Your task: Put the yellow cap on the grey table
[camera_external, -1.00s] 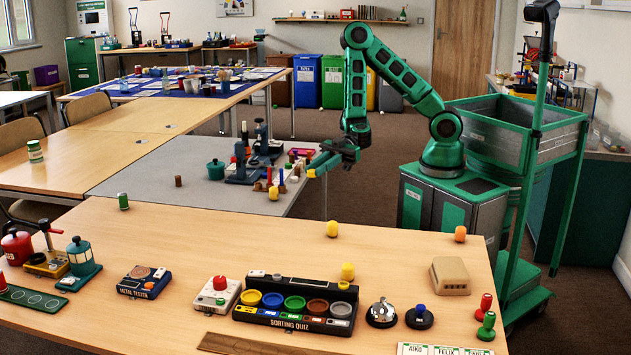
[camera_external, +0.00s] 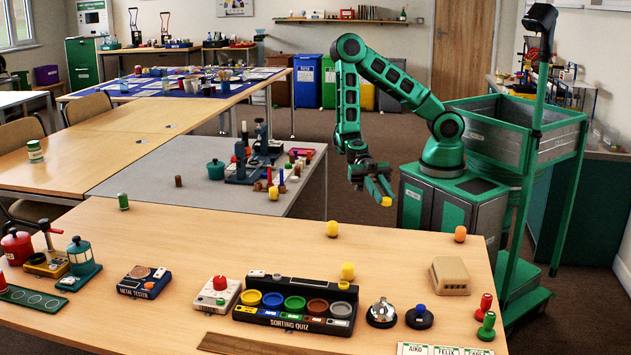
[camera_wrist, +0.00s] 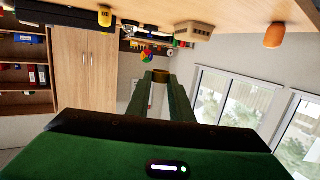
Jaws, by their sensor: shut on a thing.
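The yellow cap (camera_external: 386,201) is small and sits at the tips of my gripper (camera_external: 383,188). My gripper is shut on it and holds it in the air beyond the right edge of the grey table, in front of my base. In the wrist view the fingers of my gripper (camera_wrist: 160,85) close around the cap (camera_wrist: 160,76), which looks dark yellow and is partly hidden. The grey table (camera_external: 150,180) stands left of my gripper, behind the front wooden table.
The grey table carries a teal pot (camera_external: 216,170), a dark press (camera_external: 245,168) and several pegs; its left part is bare. The wooden table (camera_external: 250,230) holds yellow pieces (camera_external: 332,228), an orange piece (camera_external: 460,233), a beige box (camera_external: 450,275) and the sorting quiz (camera_external: 295,305).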

